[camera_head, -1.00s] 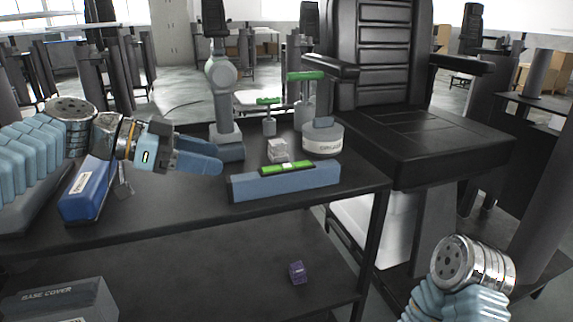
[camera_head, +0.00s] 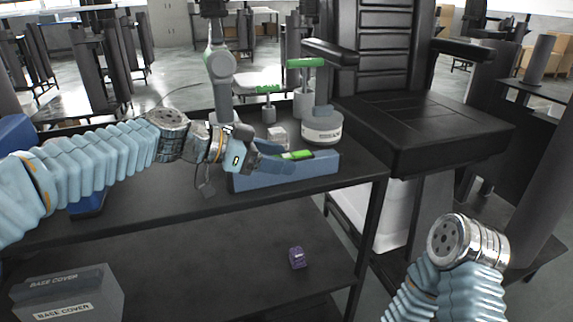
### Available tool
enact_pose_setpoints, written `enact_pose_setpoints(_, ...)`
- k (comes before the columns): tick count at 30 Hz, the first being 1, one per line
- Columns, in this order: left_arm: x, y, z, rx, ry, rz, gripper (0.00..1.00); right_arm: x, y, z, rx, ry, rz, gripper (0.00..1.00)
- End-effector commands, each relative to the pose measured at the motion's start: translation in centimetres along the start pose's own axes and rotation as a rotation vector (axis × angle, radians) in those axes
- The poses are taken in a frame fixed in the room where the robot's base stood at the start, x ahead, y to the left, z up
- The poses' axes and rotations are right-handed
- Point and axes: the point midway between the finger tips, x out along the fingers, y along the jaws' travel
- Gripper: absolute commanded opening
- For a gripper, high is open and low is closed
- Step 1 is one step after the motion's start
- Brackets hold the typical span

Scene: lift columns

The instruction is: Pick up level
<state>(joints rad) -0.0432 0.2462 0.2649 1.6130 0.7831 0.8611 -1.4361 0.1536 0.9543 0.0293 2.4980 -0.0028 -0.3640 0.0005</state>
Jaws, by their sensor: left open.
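The level is a short bright green bar (camera_head: 300,155) lying on top of a long blue-grey block (camera_head: 322,168) at the front right of the dark table. Its left part is hidden behind my left gripper. My left gripper (camera_head: 281,158) is open, with its blue fingers over the left part of the level. I cannot tell whether they touch it. My right arm shows at the lower right, but its gripper is not in view.
A round grey-white device (camera_head: 322,132) and a small clear cube (camera_head: 277,134) stand just behind the block. Green-handled tools (camera_head: 306,63) stand further back. A black chair (camera_head: 425,135) is on the right. A purple cube (camera_head: 297,257) and grey boxes (camera_head: 70,290) sit on the lower shelf.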

Motion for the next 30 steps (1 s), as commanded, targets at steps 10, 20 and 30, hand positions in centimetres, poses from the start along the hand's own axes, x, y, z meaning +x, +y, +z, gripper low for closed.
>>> enact_pose_setpoints(10,0.13,-0.01,0.04,0.0,0.0,-0.001,0.43,0.02,0.01,0.0,0.0,0.0,0.0,0.43)
enact_pose_setpoints(20,0.09,-0.01,-0.03,0.001,0.001,-0.001,0.0,0.01,0.01,0.01,0.0,0.0,0.0,0.43)
enact_pose_setpoints(30,-0.16,-0.01,-0.66,0.003,0.003,-0.001,0.0,0.07,0.04,0.01,0.0,0.0,0.0,0.43)
